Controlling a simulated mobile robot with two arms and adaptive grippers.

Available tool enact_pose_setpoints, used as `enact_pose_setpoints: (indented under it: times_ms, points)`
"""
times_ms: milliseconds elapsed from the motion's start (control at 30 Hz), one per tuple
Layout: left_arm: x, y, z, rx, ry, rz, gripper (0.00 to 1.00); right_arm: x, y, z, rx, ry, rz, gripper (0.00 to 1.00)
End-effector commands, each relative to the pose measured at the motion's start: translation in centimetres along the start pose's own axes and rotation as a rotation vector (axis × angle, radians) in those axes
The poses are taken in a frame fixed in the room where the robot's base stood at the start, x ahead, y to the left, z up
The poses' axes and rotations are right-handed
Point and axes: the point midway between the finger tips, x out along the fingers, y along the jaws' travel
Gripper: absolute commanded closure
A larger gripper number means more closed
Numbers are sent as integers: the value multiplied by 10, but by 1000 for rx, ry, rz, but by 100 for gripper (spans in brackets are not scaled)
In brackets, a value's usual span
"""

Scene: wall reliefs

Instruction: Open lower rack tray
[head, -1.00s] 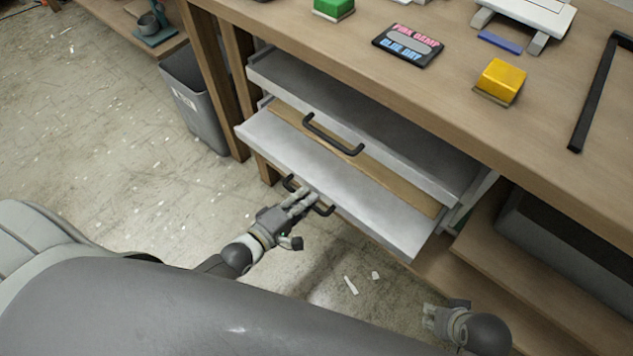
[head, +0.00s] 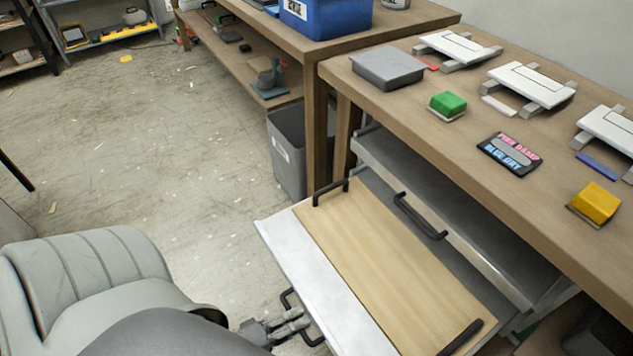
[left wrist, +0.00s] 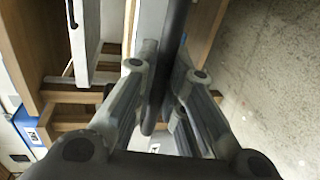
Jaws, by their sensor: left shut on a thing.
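The lower rack tray (head: 279,251) is a light grey metal tray under the workbench, and it stands pulled well out. A wooden board (head: 375,255) with black handles lies in it. My left gripper (head: 299,319) is at the tray's front edge, shut on the tray's black handle (head: 288,297). In the left wrist view the fingers (left wrist: 158,100) close around the dark handle bar (left wrist: 177,40). The upper tray (head: 430,200), with its own black handle (head: 420,217), sits above and behind. My right gripper is out of view.
The workbench top (head: 425,120) carries a green block (head: 447,103), a yellow block (head: 595,202), a label plate (head: 509,154) and a grey box (head: 388,67). A grey bin (head: 287,150) stands beyond the tray. The floor (head: 150,150) at left is open.

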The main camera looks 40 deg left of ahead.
Motion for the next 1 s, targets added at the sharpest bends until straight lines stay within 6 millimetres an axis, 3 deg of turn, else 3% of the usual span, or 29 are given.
enact_pose_setpoints:
  times_ms: [100,300,500,867,900,1000]
  points:
    - [-24,-5,0,2,-1,-5,100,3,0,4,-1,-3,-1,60]
    - [-47,-10,0,2,-1,-2,100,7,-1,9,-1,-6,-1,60]
    - [-57,-12,0,1,0,-1,100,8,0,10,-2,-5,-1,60]
    - [-58,-12,0,1,0,-1,100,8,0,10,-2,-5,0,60]
    - [-58,-12,0,1,0,-1,86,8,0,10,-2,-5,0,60]
    - [-58,-12,0,1,0,-1,73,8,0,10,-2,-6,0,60]
